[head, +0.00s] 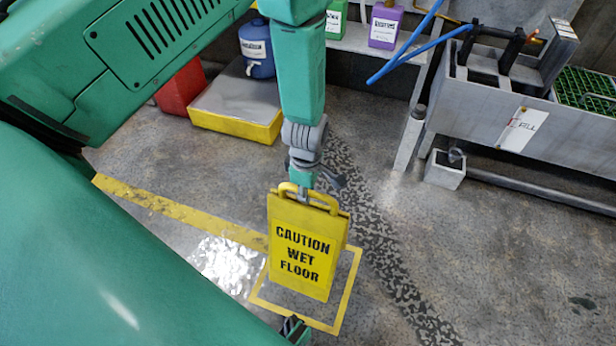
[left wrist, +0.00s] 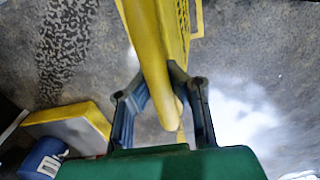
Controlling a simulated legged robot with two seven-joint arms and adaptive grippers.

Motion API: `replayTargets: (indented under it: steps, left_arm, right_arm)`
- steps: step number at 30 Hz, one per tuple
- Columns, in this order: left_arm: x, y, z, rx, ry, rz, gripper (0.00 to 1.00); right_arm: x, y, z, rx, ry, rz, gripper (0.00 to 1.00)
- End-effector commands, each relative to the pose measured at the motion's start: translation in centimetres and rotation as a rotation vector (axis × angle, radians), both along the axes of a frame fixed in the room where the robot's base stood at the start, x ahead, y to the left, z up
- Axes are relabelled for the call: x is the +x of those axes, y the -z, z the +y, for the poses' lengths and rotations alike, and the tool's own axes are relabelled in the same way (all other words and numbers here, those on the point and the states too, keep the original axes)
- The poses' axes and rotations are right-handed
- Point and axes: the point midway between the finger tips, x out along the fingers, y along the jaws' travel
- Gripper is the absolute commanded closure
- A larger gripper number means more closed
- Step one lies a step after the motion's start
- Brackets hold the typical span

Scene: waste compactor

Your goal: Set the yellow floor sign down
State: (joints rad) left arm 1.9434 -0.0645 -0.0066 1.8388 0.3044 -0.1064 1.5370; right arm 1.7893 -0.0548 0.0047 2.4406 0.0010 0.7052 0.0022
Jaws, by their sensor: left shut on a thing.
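The yellow floor sign (head: 302,245) with black "CAUTION WET FLOOR" lettering is upright near the middle of the head view. My left gripper (head: 308,186) comes down from above and is shut on the sign's top handle. The left wrist view also shows the sign (left wrist: 152,45) edge-on between the fingers of my left gripper (left wrist: 160,98). In the head view the sign overlaps a yellow square outline (head: 350,284) painted on the floor. I cannot tell whether its lower edge touches the floor.
A shiny wet patch (head: 228,262) lies left of the sign, by a yellow floor line (head: 165,205). A yellow-edged platform (head: 235,105) with a blue container (head: 257,48) stands behind. A grey machine (head: 490,105) with a blue bar is at back right. Floor at right is clear.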

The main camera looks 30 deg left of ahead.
Motion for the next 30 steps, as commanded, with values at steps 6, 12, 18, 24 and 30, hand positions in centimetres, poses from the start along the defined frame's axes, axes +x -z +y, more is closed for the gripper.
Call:
replayTargets:
  steps: [6,12,18,24,30]
  left_arm:
    - [0.1,3.3,0.1,0.0,-0.029,0.001,1.0]
    - [0.2,5.9,0.1,-0.001,-0.027,-0.001,1.0]
    - [0.2,7.2,0.1,0.0,-0.026,-0.002,1.0]
    - [0.2,9.8,0.1,-0.001,-0.026,-0.001,1.0]
    - [0.2,9.9,0.1,-0.001,-0.025,-0.001,1.0]
  right_arm:
    - [0.0,1.2,0.0,0.0,0.0,0.0,0.6]
    - [0.0,2.0,0.0,0.0,0.0,0.0,0.6]
    - [0.0,2.4,0.0,0.0,0.0,0.0,0.6]
    - [0.0,3.3,0.0,0.0,0.0,0.0,0.6]
    - [0.0,3.3,0.0,0.0,0.0,0.0,0.6]
